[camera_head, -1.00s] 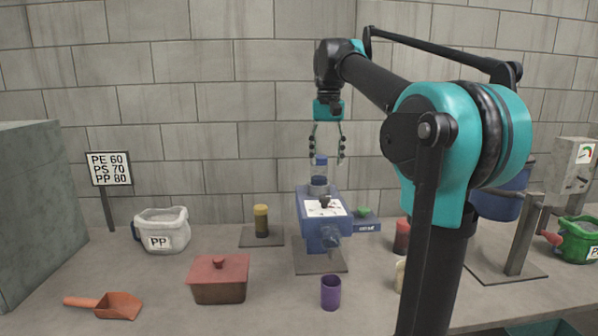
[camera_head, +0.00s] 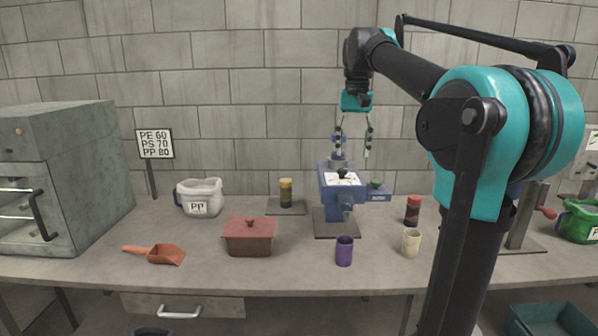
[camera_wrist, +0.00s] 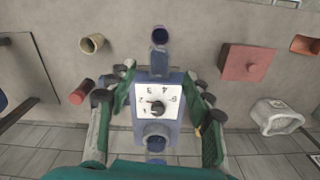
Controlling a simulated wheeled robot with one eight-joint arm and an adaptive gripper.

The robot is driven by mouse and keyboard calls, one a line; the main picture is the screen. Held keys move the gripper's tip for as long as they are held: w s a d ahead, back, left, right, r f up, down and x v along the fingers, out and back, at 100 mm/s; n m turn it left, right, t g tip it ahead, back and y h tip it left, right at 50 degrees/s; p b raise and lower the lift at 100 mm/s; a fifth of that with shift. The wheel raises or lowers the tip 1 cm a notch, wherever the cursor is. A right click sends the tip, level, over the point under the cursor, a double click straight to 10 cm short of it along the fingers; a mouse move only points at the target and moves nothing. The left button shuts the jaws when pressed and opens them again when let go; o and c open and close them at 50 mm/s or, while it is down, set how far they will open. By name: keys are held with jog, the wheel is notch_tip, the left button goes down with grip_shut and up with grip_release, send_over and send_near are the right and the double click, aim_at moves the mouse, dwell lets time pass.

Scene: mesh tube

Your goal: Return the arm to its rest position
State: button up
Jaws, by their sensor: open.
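My arm is raised and bent on the right of the head view. My gripper (camera_head: 354,152) hangs pointing down at the blue machine (camera_head: 342,181), its fingers spread apart. In the wrist view my gripper (camera_wrist: 158,85) shows a finger on each side of the blue machine (camera_wrist: 146,124), with nothing seen held between them. The machine has a white dial plate with a black knob. A small clear and blue tube (camera_head: 338,147) stands on top of the machine, close to the fingers in the head view. Whether the fingers touch anything cannot be told.
The bench (camera_head: 200,268) holds a purple cup (camera_head: 344,251), cream cup (camera_head: 411,243), dark red jar (camera_head: 412,211), yellow jar (camera_head: 286,193), lidded brown box (camera_head: 249,238), orange scoop (camera_head: 160,254) and PP bag (camera_head: 199,197). A grey oven (camera_head: 62,180) stands left.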

jog(key=s+d+f+t, duration=0.1)
jog(key=s+f, duration=0.6)
jog(key=f, duration=0.6)
jog(key=s+d+f+n+t, duration=0.1)
jog(key=s+f, duration=0.6)
jog(key=f, duration=0.6)
jog(key=s+d+f+n+t, duration=0.1)
jog(key=s+f, duration=0.6)
jog(key=f, duration=0.7)
jog(key=shift+s+d+t, duration=0.35)
jog(key=shift+d+t, duration=0.15)
